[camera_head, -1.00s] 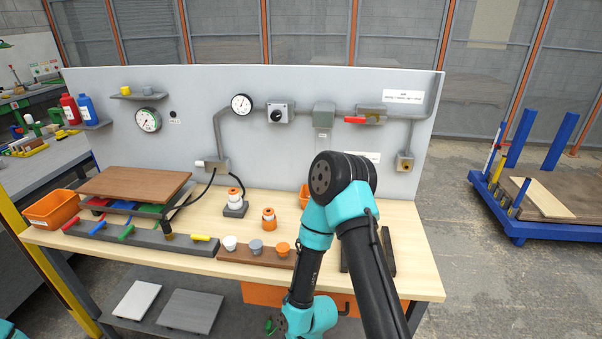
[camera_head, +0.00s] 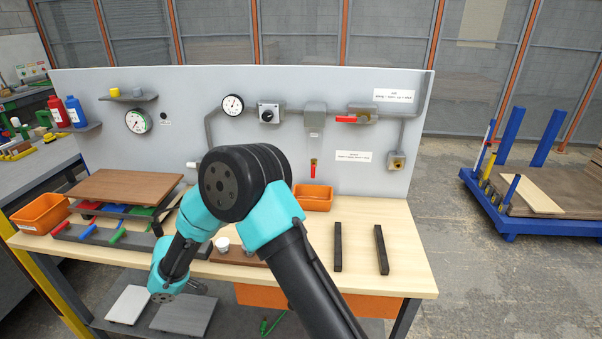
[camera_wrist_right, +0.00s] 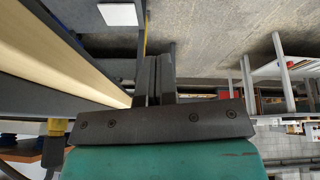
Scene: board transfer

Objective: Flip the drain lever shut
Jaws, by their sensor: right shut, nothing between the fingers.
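Which lever is the drain lever I cannot tell for sure. A green lever (camera_head: 266,326) shows low down, below the orange drawer front. A red lever (camera_head: 346,119) lies level on the wall pipe. A small red handle (camera_head: 313,168) stands upright on the panel below a grey box. My right gripper (camera_head: 196,287) is low in front of the bench, left of the green lever and apart from it. In the right wrist view its fingers (camera_wrist_right: 160,78) are shut and empty. My left gripper is not in view.
The workbench (camera_head: 412,245) edge runs close beside my right gripper in the wrist view. Two plates, one white (camera_head: 130,304) and one grey (camera_head: 183,315), lie on the lower shelf. Two dark bars (camera_head: 381,250) lie on the right of the bench top. My right arm hides part of the bench.

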